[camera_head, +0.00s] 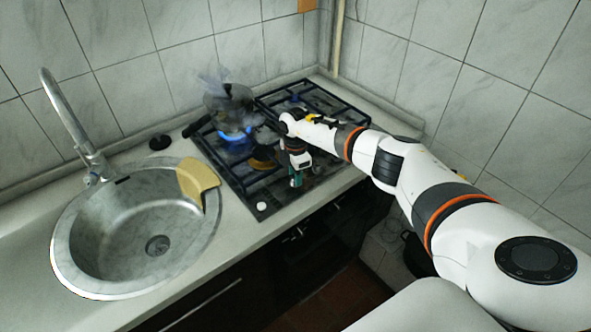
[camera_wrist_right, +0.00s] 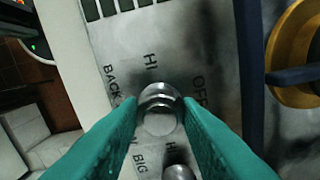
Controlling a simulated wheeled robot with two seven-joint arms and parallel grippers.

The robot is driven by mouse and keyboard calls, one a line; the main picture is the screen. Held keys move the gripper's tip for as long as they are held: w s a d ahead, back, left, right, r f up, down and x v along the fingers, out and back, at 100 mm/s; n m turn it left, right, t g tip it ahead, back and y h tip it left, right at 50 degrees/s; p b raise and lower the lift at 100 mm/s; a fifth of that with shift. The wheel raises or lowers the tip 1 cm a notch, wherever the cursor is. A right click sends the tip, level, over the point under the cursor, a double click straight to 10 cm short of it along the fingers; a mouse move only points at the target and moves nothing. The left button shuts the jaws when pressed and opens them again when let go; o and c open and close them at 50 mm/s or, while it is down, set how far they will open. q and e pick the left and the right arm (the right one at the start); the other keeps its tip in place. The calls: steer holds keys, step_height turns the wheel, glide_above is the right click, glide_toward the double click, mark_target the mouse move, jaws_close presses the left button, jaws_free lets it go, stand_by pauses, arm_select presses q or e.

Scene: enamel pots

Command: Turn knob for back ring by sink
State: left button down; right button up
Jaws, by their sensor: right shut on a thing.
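The hob (camera_head: 238,178) is set in the worktop right of the sink. Its back ring by the sink (camera_head: 236,134) burns with a blue flame under a dark pot (camera_head: 229,104), with grey smoke or steam above. My right gripper (camera_head: 296,180) reaches down at the hob's front edge. In the right wrist view its teal fingers (camera_wrist_right: 160,112) are shut on a silver knob (camera_wrist_right: 160,98), one on each side. Lettering "HI", "OFF" and part of "BACK" surrounds this knob. The fingers hide some lettering. My left gripper is not in view.
A second silver knob (camera_wrist_right: 180,173) sits close by, near "BIG". A yellow-brown burner (camera_head: 264,158) lies behind my gripper. The round sink (camera_head: 75,245) with its tap (camera_head: 65,115) and a yellow cloth-like piece (camera_head: 197,178) is at left. Tiled walls close the back and right.

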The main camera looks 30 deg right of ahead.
steer(key=m+p, duration=0.2)
steer(key=m, duration=0.2)
steer(key=shift+r, duration=0.2)
steer(key=shift+f+m+p, duration=0.1)
steer(key=shift+m+p, duration=0.75)
steer(key=shift+m, duration=0.35)
steer(key=o, duration=1)
steer(key=shift+r, duration=0.25)
step_height(320, 180, up, 11)
steer(key=shift+r+b, duration=0.2)
steer(key=shift+b, duration=0.6)
